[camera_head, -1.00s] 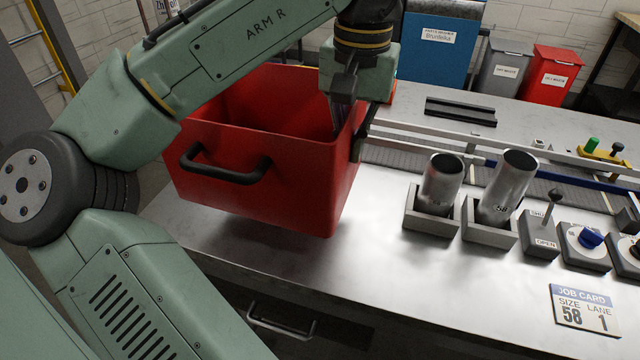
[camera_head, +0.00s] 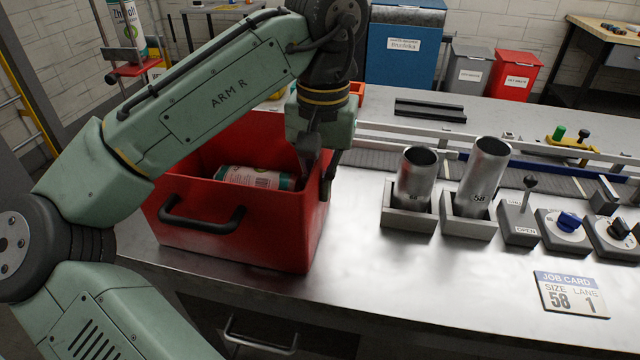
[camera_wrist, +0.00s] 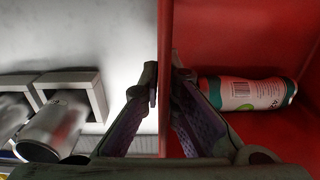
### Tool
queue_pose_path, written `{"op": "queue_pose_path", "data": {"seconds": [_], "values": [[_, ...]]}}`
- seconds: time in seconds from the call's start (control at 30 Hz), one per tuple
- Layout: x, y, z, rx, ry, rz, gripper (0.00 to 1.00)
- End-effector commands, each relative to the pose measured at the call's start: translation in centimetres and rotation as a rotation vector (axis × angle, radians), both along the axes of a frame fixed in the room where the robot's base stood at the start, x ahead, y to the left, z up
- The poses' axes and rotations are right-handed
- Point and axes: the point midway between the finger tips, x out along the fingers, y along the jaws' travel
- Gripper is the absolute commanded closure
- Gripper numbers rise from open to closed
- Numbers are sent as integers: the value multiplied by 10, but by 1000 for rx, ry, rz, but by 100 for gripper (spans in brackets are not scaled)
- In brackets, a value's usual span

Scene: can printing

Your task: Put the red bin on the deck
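The red bin (camera_head: 240,235) is at the left of the metal deck (camera_head: 375,285) in the head view, upright, its base at or very near the surface. A printed can (camera_head: 255,178) lies on its side inside it; the can also shows in the wrist view (camera_wrist: 250,93). My gripper (camera_head: 322,165) points down at the bin's right wall. In the wrist view my gripper (camera_wrist: 164,95) has one finger on each side of the red wall (camera_wrist: 166,60), closed on it. The bin's far left corner is hidden behind my arm.
Two metal cylinders (camera_head: 415,178) (camera_head: 483,175) stand in grey holders right of the bin. A lever box (camera_head: 521,222), knobs (camera_head: 566,222) and a job card (camera_head: 571,293) are further right. A conveyor (camera_head: 375,160) runs behind. Bare deck lies in front of the holders.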

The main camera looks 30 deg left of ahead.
Motion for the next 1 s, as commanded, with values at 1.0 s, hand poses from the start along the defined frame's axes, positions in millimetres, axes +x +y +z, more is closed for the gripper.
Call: {"op": "queue_pose_path", "data": {"seconds": [1.0], "values": [[12,2,34,-2,1,-5,75]]}}
